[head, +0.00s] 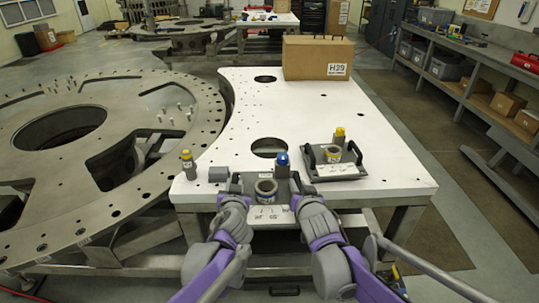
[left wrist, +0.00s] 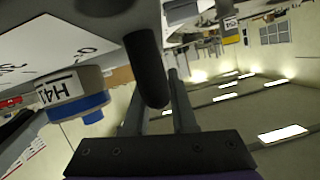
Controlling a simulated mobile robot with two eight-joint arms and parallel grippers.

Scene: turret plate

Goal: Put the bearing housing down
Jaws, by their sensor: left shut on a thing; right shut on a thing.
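The bearing housing (head: 267,188) is a dark plate with a round ring and a white label on its front part. It is at the near edge of the white table (head: 225,150), partly overhanging that edge in the head view. I cannot tell whether its underside touches the table. My left gripper (head: 235,194) is shut on its left handle, and my right gripper (head: 297,192) is shut on its right handle. In the left wrist view, the dark handle (left wrist: 147,68) lies at the left gripper's fingers (left wrist: 162,115). A blue-capped cylinder (head: 283,166) stands at its back; its H41 label shows in the left wrist view (left wrist: 62,90).
A second similar housing (head: 335,165) sits to the right, with a yellow-capped cylinder (head: 339,136) at its back. Left are another yellow-capped cylinder (head: 187,163) and a small grey block (head: 218,174). A cardboard box H39 (head: 317,58) stands at the back. The table has round holes.

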